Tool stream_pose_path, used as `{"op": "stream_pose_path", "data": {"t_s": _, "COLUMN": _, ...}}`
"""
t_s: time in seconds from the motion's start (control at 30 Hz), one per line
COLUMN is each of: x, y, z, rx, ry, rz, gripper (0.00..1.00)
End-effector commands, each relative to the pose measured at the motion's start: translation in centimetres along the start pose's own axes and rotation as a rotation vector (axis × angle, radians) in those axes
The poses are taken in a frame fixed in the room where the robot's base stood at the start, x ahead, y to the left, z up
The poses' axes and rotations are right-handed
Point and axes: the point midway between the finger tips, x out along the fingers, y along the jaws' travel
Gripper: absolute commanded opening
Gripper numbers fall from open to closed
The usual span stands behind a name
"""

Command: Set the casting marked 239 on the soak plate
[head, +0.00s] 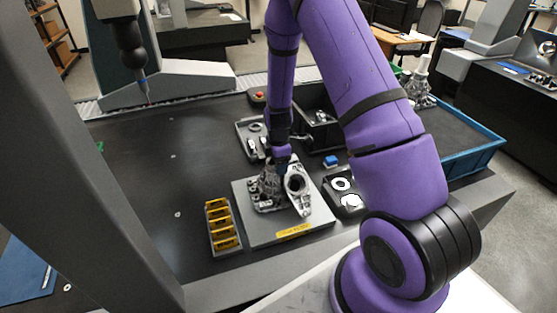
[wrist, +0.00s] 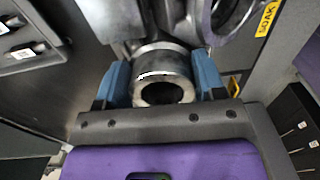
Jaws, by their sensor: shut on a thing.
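My gripper (head: 281,167) points down over the soak plate (head: 253,233), a grey slab with a yellow label (head: 295,231). In the wrist view its blue fingers (wrist: 160,85) are shut on both sides of the round, hollow boss of a grey metal casting (wrist: 162,62). In the head view this casting (head: 268,192) is over the plate, beside a lighter part with a large ring (head: 298,186). I cannot tell whether the two are joined, nor whether the held casting touches the plate. No number 239 is readable. The plate's label also shows in the wrist view (wrist: 267,19).
A yellow-slotted rack (head: 222,227) stands left of the plate. A black tray with white rings (head: 345,199), a small blue block (head: 331,161), a grey parts tray (head: 244,141) and a black bin (head: 318,132) lie right and behind. The table's left side is mostly clear; a probe (head: 140,75) hangs there.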

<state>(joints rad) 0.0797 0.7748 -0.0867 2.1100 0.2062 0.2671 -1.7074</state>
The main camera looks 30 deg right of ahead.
Motion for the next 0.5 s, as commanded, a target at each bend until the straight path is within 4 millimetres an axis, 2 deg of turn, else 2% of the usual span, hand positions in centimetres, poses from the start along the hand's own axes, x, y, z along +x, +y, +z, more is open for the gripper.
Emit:
{"op": "stream_pose_path", "data": {"t_s": 0.23, "x": 0.11, "y": 0.09, "z": 0.01, "rx": 0.0, "ry": 0.0, "rz": 0.002, "gripper": 0.08}}
{"op": "stream_pose_path", "data": {"t_s": 0.27, "x": 0.2, "y": -0.02, "z": 0.0, "rx": 0.0, "ry": 0.0, "rz": -0.001, "gripper": 0.7}}
{"op": "stream_pose_path", "data": {"t_s": 0.33, "x": 0.18, "y": -0.01, "z": 0.0, "rx": 0.0, "ry": 0.0, "rz": 0.0, "gripper": 0.86}}
{"op": "stream_pose_path", "data": {"t_s": 0.37, "x": 0.18, "y": -0.01, "z": 0.0, "rx": 0.0, "ry": 0.0, "rz": 0.0, "gripper": 0.89}}
{"op": "stream_pose_path", "data": {"t_s": 0.5, "x": 0.18, "y": -0.01, "z": 0.0, "rx": 0.0, "ry": 0.0, "rz": 0.0, "gripper": 0.89}}
